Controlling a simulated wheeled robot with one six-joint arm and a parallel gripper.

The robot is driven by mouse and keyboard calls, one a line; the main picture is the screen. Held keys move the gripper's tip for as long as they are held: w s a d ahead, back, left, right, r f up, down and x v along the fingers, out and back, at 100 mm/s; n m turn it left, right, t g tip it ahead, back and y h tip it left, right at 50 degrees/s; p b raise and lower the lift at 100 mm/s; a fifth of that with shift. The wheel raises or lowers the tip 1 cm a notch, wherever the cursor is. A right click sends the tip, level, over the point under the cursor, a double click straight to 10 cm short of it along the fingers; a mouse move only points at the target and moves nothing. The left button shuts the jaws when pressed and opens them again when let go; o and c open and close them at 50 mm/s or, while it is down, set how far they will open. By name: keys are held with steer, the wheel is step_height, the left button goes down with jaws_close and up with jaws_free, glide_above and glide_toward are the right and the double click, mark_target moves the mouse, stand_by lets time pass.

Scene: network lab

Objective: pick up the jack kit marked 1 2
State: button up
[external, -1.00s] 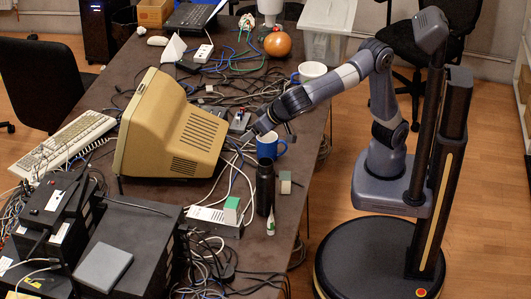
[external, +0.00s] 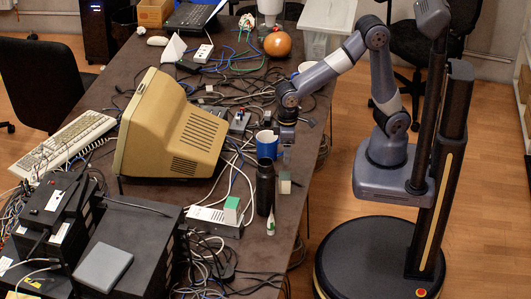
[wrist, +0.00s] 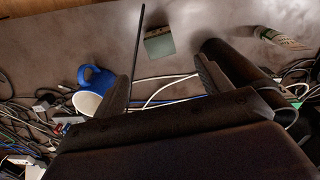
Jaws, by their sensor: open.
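No marking "1 2" is readable, so I cannot tell for sure which thing is the jack kit. A small pale box with a grey-green face (external: 285,183) stands near the table's right edge beside a dark bottle (external: 265,187). The box also shows in the wrist view (wrist: 159,44), beyond and between my fingertips. My gripper (external: 287,154) is open and points down over the table, just right of the blue mug (external: 266,147). In the wrist view my fingers (wrist: 162,80) are apart with nothing between them.
The blue mug (wrist: 93,80) is close left of my fingers in the wrist view, and the dark bottle (wrist: 238,66) close right. A thin black rod (wrist: 136,45) stands near the left finger. Cables cover the table; a beige monitor (external: 170,125) stands left.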

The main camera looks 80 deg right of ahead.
mark_target(288, 176)
step_height(288, 176, down, 9)
steer(key=shift+s+d+f, duration=0.1)
steer(key=shift+s+f, duration=0.1)
steer(key=shift+f, duration=1.15)
steer(key=shift+s+f, duration=0.15)
steer(key=shift+f, duration=1.2)
steer(key=c, duration=1.1)
